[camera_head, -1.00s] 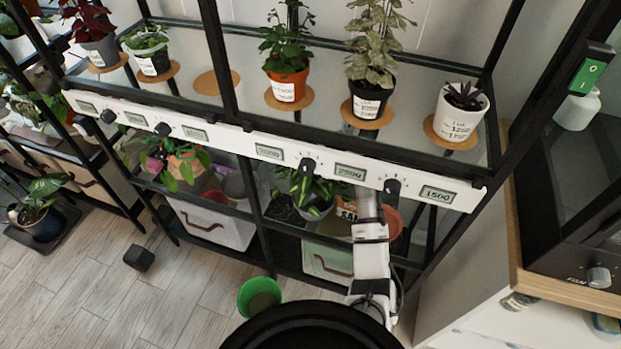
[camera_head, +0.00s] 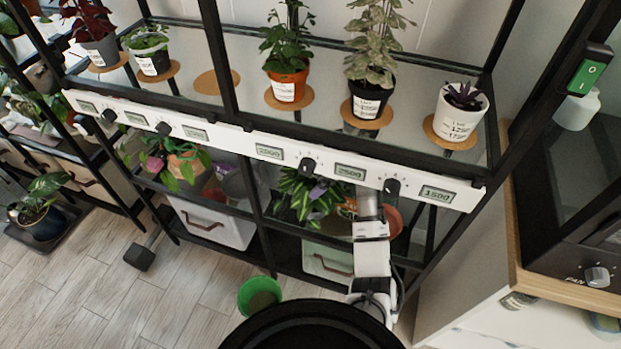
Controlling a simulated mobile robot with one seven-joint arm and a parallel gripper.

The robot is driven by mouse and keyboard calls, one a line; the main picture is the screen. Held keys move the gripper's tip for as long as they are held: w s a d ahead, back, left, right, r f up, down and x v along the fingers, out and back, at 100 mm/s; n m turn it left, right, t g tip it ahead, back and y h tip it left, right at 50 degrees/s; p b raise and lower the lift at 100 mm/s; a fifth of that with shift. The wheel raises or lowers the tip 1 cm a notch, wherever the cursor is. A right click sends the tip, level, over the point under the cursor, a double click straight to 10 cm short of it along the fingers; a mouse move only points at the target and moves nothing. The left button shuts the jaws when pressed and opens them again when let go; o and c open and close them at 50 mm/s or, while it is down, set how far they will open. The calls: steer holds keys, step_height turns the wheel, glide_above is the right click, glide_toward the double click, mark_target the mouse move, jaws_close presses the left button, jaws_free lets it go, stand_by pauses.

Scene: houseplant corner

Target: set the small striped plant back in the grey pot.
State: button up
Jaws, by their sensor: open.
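A plant with green, light-striped leaves (camera_head: 297,188) shows on the lower shelf, below the white control strip. Pale purple patches show among its leaves, and I cannot tell whether they are leaves or something else. The pot that showed grey under these leaves is now mostly covered, so I cannot tell how the plant sits in it. Another greyish-purple pot (camera_head: 234,184) stands further left, partly hidden. My white arm reaches up to the right of the striped plant. My gripper is hidden behind the control strip and shelf parts.
The white control strip (camera_head: 222,139) with knobs crosses above the lower shelf. Potted plants stand on the upper shelf, where one cork mat (camera_head: 217,81) is empty. An orange-brown pot (camera_head: 392,222) is beside my arm. A green pot (camera_head: 260,294) stands on the floor.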

steer(key=d+r, duration=0.2)
steer(key=d, duration=0.1)
steer(key=shift+w+r, duration=0.15)
steer(key=shift+r, duration=0.1)
steer(key=d, duration=1)
steer(key=shift+w+d+b, duration=0.25)
steer(key=shift+w+b, duration=0.15)
